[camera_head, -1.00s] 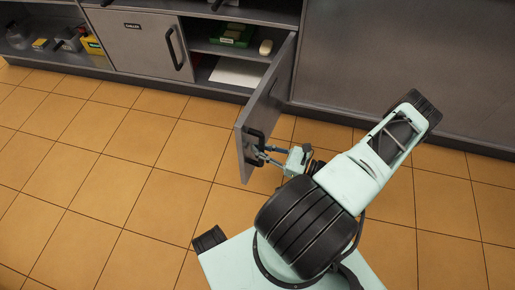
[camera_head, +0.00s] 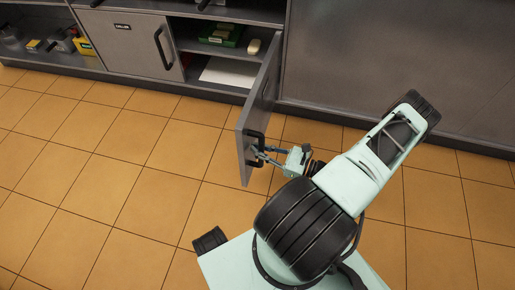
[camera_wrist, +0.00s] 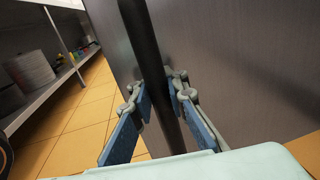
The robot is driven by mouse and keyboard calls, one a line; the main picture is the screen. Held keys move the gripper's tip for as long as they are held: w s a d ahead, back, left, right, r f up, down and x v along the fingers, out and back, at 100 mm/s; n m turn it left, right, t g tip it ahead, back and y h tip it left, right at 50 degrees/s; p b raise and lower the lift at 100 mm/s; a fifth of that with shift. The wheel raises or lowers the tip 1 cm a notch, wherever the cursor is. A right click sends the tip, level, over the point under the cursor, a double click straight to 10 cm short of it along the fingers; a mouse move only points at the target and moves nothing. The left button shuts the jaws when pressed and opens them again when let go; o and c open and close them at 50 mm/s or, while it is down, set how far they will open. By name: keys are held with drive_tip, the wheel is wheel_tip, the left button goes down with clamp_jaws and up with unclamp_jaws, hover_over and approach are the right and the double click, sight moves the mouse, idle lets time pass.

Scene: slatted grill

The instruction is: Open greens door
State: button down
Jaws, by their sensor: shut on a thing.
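The grey cabinet door (camera_head: 262,118) stands swung wide open on its right-hand hinge, its edge toward the head camera. Its black bar handle (camera_head: 254,150) is near the free end. My gripper (camera_head: 259,154) is at that handle. In the wrist view, the dark handle (camera_wrist: 150,60) runs between the two blue-padded fingers of my gripper (camera_wrist: 165,108), which is shut on it. The door's grey face (camera_wrist: 235,60) fills the right of that view. Any label on this door is hidden.
The open compartment holds a green box (camera_head: 222,34), a pale item (camera_head: 254,46) and a white sheet (camera_head: 228,73). A closed, labelled door (camera_head: 130,40) with a black handle is to the left. The tiled floor (camera_head: 110,170) left of the door is clear.

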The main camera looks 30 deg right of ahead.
drive_tip(key=shift+s+a, duration=0.2)
drive_tip(key=shift+a, duration=0.1)
drive_tip(key=c, duration=2.2)
unclamp_jaws()
drive_tip(key=shift+o, duration=0.2)
drive_tip(key=shift+d, duration=0.1)
drive_tip(key=shift+s+d, duration=0.1)
drive_tip(key=shift+d, duration=0.05)
drive_tip(key=v, duration=1.1)
drive_tip(key=shift+s+d, duration=0.15)
drive_tip(key=shift+s, duration=0.05)
